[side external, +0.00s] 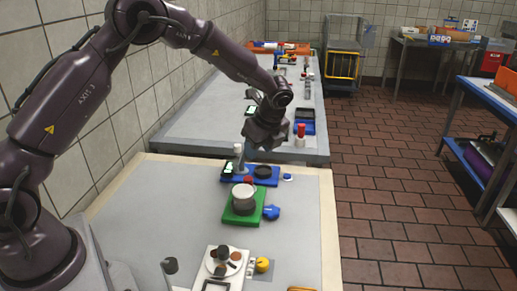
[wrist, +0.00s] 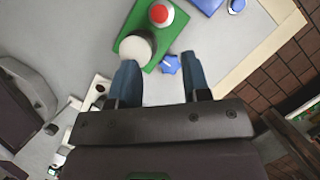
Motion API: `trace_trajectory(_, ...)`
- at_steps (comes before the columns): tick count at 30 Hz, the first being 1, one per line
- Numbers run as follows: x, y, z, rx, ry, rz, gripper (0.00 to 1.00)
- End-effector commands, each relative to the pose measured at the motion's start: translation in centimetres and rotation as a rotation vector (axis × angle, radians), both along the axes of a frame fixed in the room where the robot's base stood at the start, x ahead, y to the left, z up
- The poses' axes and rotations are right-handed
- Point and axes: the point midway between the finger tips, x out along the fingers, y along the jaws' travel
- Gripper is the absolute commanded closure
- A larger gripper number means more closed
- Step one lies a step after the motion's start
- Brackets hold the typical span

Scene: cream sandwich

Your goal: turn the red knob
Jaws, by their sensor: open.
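The red knob (wrist: 160,13) is a round red cap on a pale base on the green board (wrist: 133,18), near the top of the wrist view. In the side view a bit of red (side external: 248,180) shows just behind the pale cylinder (side external: 243,196) on the green board (side external: 240,219). A round white top (wrist: 135,48) sits at the board's near end in the wrist view, by my left fingertip. My gripper (wrist: 158,60) is open, its two blue fingers apart with nothing held. In the side view my gripper (side external: 252,149) hangs above the far end of the near table.
A blue handle-like part (side external: 271,212) sits beside the green board. A blue panel (side external: 264,182) with a black disc lies behind it. A white panel (side external: 236,255) with knobs is at the front. A red-topped cylinder (side external: 301,130) stands on the far table.

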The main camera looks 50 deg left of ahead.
Motion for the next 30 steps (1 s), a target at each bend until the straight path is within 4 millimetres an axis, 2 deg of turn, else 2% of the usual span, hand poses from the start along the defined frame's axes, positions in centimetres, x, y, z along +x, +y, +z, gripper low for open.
trace_trajectory(5, 0.1, -1.5, -0.2, 0.026, 0.008, -0.035, 0.46)
trace_trajectory(8, -0.1, -1.7, -0.5, 0.049, -0.044, 0.117, 0.46)
trace_trajectory(14, -0.3, -1.5, -0.7, 0.058, -0.276, 0.665, 0.46)
trace_trajectory(30, -0.2, 0.2, -0.1, 0.022, -0.983, 2.299, 0.46)
